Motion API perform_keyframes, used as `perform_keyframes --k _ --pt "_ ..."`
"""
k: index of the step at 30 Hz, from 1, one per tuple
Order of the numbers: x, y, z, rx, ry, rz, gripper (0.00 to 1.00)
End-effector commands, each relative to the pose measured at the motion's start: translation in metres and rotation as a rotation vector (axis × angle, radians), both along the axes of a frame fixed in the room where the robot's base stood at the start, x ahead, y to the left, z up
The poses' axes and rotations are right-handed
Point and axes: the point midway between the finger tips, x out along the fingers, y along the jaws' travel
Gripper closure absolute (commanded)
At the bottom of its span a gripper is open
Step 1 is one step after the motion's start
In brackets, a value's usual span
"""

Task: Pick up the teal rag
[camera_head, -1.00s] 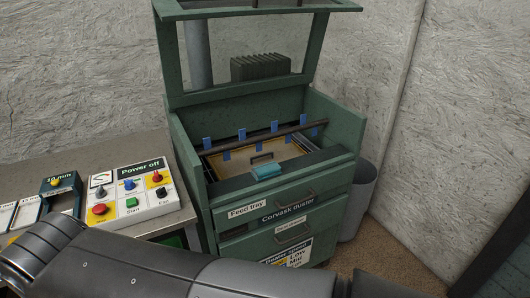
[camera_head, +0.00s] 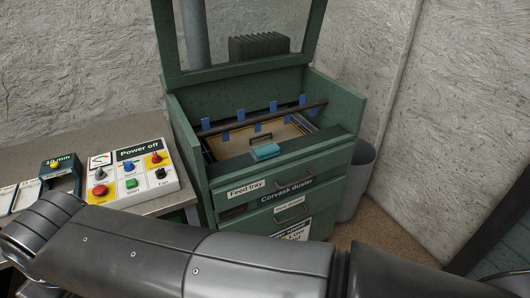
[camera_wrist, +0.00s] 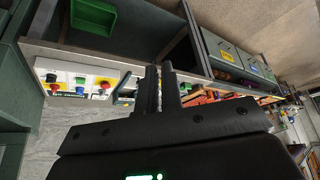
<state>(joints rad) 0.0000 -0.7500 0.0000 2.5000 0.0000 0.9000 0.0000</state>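The teal rag (camera_head: 265,151) lies folded on the front ledge of the green machine labelled Corvask duster (camera_head: 290,170), in the head view. My gripper (camera_wrist: 168,72) shows in the wrist view, with its two dark fingers a little apart and nothing between them. My arm crosses the bottom of the head view, and the gripper is outside that view. The rag does not show in the wrist view, so the gripper is away from it.
A control panel (camera_head: 132,172) with knobs and buttons sits on the bench (camera_head: 90,140) left of the machine. The machine's framed hood (camera_head: 240,74) stands raised above its tray. A grey bin (camera_head: 357,180) stands at its right. A green bin (camera_wrist: 93,16) shows in the wrist view.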

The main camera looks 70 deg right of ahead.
Motion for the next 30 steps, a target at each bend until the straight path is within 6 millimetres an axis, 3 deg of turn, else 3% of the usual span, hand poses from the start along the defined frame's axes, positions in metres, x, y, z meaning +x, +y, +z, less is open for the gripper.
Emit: perform_keyframes --k 27,30 --pt "0.0000 0.0000 0.0000 0.000 0.000 0.000 0.19" --pt "0.0000 0.0000 0.0000 0.000 0.000 0.000 0.15"
